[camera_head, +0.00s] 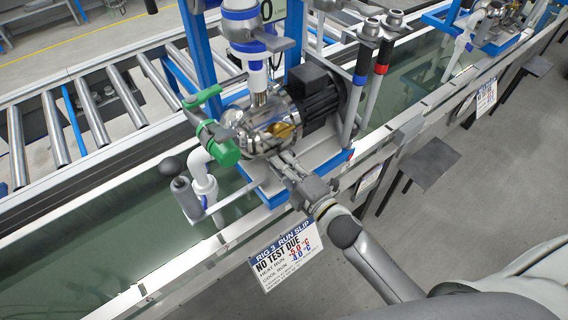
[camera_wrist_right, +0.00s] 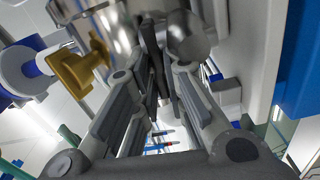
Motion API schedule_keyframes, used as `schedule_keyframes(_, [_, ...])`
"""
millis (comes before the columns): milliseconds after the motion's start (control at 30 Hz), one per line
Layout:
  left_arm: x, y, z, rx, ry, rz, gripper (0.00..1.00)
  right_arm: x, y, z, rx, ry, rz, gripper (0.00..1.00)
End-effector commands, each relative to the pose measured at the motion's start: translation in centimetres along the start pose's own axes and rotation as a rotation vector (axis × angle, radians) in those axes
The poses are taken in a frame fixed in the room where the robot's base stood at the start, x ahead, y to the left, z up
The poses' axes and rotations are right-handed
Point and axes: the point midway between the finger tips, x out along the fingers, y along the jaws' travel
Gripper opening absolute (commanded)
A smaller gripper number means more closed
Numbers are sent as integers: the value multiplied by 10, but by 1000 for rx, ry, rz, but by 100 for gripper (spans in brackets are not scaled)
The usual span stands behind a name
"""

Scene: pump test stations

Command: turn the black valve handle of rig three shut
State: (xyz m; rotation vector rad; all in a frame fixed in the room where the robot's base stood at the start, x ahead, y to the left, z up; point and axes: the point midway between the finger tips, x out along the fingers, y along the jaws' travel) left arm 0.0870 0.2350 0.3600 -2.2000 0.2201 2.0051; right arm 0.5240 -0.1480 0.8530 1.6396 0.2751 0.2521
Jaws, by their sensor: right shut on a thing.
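Rig three's steel pump (camera_head: 262,125) with its black motor (camera_head: 315,92) stands on a blue-edged base in the head view. My right gripper (camera_head: 280,163) reaches in from the lower right, low at the pump's near side. In the right wrist view my gripper (camera_wrist_right: 155,80) has its fingers closed around a thin dark bar, which looks like the black valve handle (camera_wrist_right: 151,45). In the head view the fingers and wrist mostly hide that handle. A brass-yellow part (camera_head: 285,130) sits just above the fingers and shows left of them in the wrist view (camera_wrist_right: 80,66). My left gripper is not in view.
Green valve parts (camera_head: 225,152) and white piping (camera_head: 203,180) stand left of the gripper. Red- and blue-banded posts (camera_head: 384,55) stand behind right. The rig 3 run slip (camera_head: 287,252) hangs at the front edge, reading "NO TEST DUE". A roller conveyor (camera_head: 90,110) lies behind.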

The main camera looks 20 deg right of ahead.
Motion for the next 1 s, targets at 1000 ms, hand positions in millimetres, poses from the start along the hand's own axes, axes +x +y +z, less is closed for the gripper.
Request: schedule_keyframes(1000, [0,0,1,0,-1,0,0,-56,-2,0,2,0,-4,33])
